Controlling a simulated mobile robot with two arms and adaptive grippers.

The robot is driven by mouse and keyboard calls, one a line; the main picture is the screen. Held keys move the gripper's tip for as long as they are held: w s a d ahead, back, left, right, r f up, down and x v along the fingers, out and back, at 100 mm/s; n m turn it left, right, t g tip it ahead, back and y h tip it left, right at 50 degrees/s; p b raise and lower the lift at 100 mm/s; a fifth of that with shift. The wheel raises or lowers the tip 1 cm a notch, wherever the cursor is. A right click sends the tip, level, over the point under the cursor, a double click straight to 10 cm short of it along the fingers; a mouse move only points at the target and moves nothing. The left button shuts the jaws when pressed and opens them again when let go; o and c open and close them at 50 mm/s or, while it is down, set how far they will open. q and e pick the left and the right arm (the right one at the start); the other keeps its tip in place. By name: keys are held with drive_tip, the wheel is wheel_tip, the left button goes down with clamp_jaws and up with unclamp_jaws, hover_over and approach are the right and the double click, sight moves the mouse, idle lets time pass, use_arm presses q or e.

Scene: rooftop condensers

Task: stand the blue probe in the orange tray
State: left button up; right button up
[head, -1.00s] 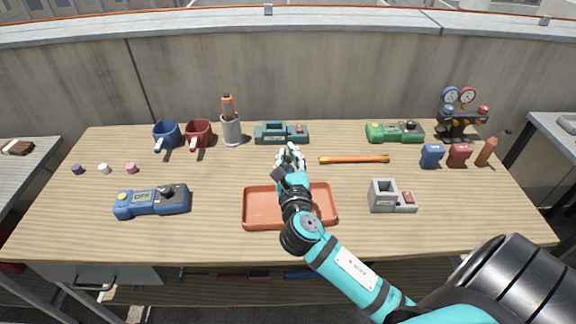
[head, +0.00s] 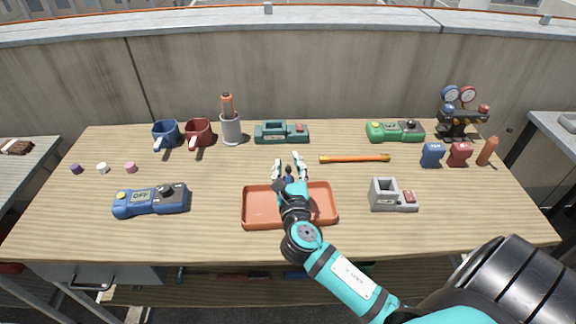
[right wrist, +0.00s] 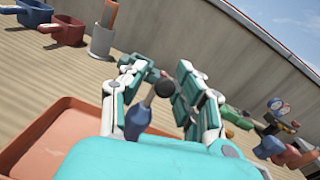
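The blue probe (head: 289,174) shows between the fingers of my right gripper (head: 288,163). In the right wrist view the probe (right wrist: 137,121) has a blue body, a thin grey stem and a dark round tip, and looks about upright. My right gripper (right wrist: 160,72) is open, its fingers spread on either side of the probe with visible gaps. The orange tray (head: 262,222) lies at the table's front middle, partly covered by my right arm. The probe is at the tray's far side; its foot is hidden, so I cannot tell what it rests on. My left gripper is out of view.
A blue meter (head: 150,201) lies left of the tray, a grey holder (head: 384,195) right of it. Behind are a teal device (head: 281,132), a grey cup (head: 231,130), two mugs and an orange-red bar (head: 354,159). Table between tray and meter is clear.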

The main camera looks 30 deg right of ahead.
drive_tip(key=shift+r, duration=0.2)
drive_tip(key=b+v, duration=0.1)
drive_tip(key=v, duration=1.1)
